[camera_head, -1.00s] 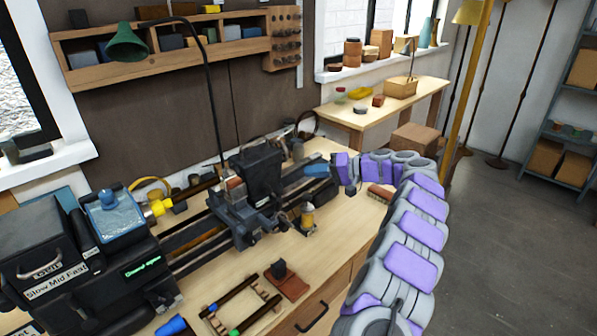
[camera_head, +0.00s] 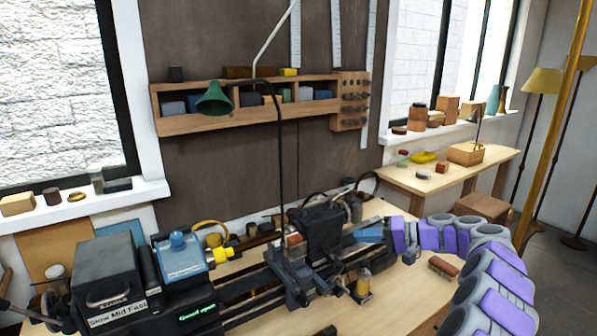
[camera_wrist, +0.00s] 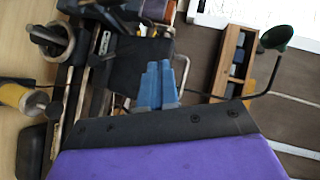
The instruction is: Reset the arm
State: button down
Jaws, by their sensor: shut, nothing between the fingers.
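My arm, with purple and grey links, reaches in from the lower right of the head view. My gripper (camera_head: 369,235) is at its far end, just right of the lathe (camera_head: 318,240), above the wooden workbench (camera_head: 405,290). In the wrist view, its blue fingers (camera_wrist: 158,85) stick out beyond a black and purple part of my arm. They are together with nothing held between them. Whether the fingers touch the lathe is unclear.
A green lamp shade (camera_head: 214,100) on a thin black arm rises behind the lathe. A wooden wall shelf (camera_head: 190,123) hangs above. A red-brown brush (camera_head: 443,266) lies on the bench near my arm. A side table (camera_head: 440,180) stands at the back right.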

jog(key=s+a+r, duration=0.1)
jog(key=a, duration=0.1)
jog(key=s+a+r+g, duration=0.1)
jog(key=a, duration=0.1)
jog(key=s+a+r+g, duration=0.1)
jog(key=s+a, duration=0.1)
jog(key=a, duration=0.1)
jog(key=shift+n, duration=0.4)
jog(key=s+a+n+g+h, duration=0.1)
jog(key=s+a+g, duration=0.1)
jog(key=s+a, duration=0.35)
jog(key=s+a+g+h, duration=0.1)
jog(key=s+a+h, duration=0.1)
jog(key=s, duration=0.7)
jog(key=s+a+n+g+h, duration=0.1)
jog(key=s+a+g, duration=0.1)
jog(key=s+a, duration=0.35)
jog(key=s+d+f+h, duration=0.3)
jog(key=s+d, duration=0.1)
jog(key=s, duration=0.5)
jog(key=s+d+f+m+h, duration=0.1)
jog(key=s+d+f+h, duration=0.2)
jog(key=s, duration=0.6)
jog(key=s+d+f+h, duration=0.3)
jog(key=s+d+f, duration=0.1)
jog(key=s, duration=0.6)
jog(key=shift+d+f+g+h, duration=0.2)
jog(key=shift+d+g+h, duration=0.15)
jog(key=shift+d, duration=0.55)
